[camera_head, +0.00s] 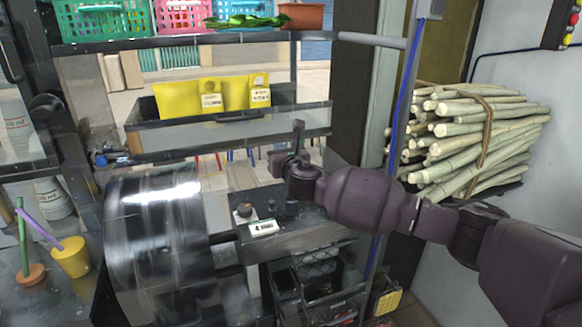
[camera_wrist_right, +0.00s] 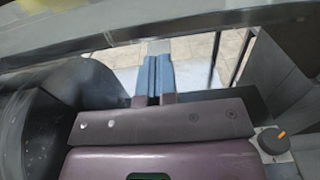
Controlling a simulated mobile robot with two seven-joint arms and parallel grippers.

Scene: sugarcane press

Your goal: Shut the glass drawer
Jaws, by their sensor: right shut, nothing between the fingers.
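The glass-fronted drawer (camera_head: 230,133) hangs across the middle of the head view, with a dark rim and a dark handle bar on its front. It looks pulled out, though how far is hard to tell. Yellow bags with white labels (camera_head: 210,98) stand in or just behind it. My right gripper (camera_head: 298,132) is in front of and below the drawer's right part, fingers up. In the wrist view its blue-grey fingers (camera_wrist_right: 158,75) are shut together and empty, just below a pale metal edge (camera_wrist_right: 155,22). Contact is unclear. My left gripper is not in view.
A shiny metal drum (camera_head: 155,235) stands at the lower left. Sugarcane bundles (camera_head: 470,140) are stacked at the right beside a post with a blue cable. Plastic baskets (camera_head: 105,20) line the top shelf.

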